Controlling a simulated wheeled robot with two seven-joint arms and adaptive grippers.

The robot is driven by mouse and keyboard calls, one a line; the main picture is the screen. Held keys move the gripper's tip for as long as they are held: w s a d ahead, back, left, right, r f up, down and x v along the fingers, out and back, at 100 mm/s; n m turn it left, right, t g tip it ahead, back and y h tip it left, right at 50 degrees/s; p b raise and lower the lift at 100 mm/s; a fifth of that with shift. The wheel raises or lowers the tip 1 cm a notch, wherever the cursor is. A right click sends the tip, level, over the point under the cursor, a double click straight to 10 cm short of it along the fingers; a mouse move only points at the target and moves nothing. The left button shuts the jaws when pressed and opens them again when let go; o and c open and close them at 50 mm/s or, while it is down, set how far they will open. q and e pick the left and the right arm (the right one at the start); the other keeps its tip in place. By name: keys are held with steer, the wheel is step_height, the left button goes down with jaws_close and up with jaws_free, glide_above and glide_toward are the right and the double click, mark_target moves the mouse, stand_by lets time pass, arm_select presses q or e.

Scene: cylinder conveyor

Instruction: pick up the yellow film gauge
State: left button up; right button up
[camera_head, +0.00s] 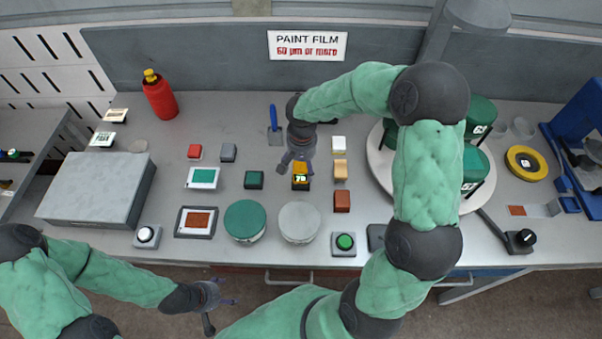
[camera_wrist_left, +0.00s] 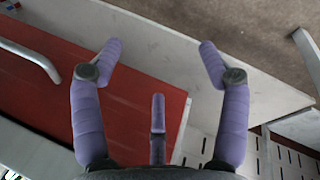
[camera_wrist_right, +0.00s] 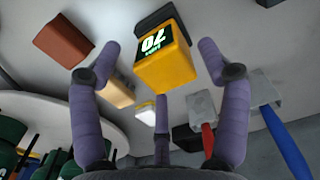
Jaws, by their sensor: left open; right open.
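The yellow film gauge (camera_head: 300,171), a small box with a dark display reading about 70, stands on the grey bench among small blocks. In the right wrist view the film gauge (camera_wrist_right: 165,65) lies just ahead of my right fingers, between their tips in the picture. My right gripper (camera_head: 293,160) is open and empty above it, partly hiding it in the head view. Contact between them is not visible. My left gripper (camera_head: 222,293) is open and empty, in front of the bench's front edge; the left wrist view shows a red drawer front below it.
Close to the gauge stand a tan block (camera_head: 340,170), a white block (camera_head: 338,145), a red-brown block (camera_head: 342,202) and a dark green block (camera_head: 254,180). A blue-handled scraper (camera_head: 273,119) lies behind left. A white turntable (camera_head: 376,163) with green cans stands right.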

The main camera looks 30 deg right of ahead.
mark_target(301, 167)
step_height(301, 167, down, 3)
steer(key=shift+w+f+b, duration=0.15)
steer(key=shift+f+b, duration=0.05)
steer(key=shift+b, duration=0.1)
steer(key=shift+a, duration=0.1)
steer(key=c, duration=1.2)
steer(key=shift+c, duration=0.2)
steer(key=shift+r, duration=0.2)
